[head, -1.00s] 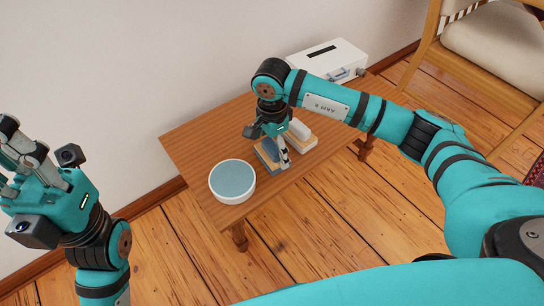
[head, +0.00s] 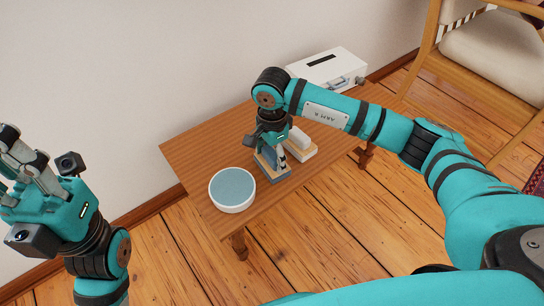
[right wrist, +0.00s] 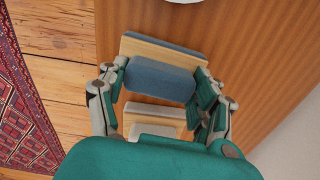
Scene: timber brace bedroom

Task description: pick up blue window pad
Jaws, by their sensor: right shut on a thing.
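The blue window pad (right wrist: 160,79) is a slate-blue block seen between the fingers of my right gripper (right wrist: 162,88) in the right wrist view. My right gripper is shut on it, with a finger against each end. In the head view the right gripper (head: 281,160) points down over the table, and its fingers partly cover the blue pad (head: 268,164). A tan board with a blue edge (right wrist: 165,50) lies under and beside the pad. My left gripper (head: 25,160) is raised at the far left, apart from the table; its opening is unclear.
A white block on a tan base (head: 300,143) stands close beside the right gripper. A white bowl with a blue inside (head: 232,188) is on the wooden table (head: 195,148) to the left. A white box (head: 328,68) stands at the back, and a chair (head: 490,60) at the right.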

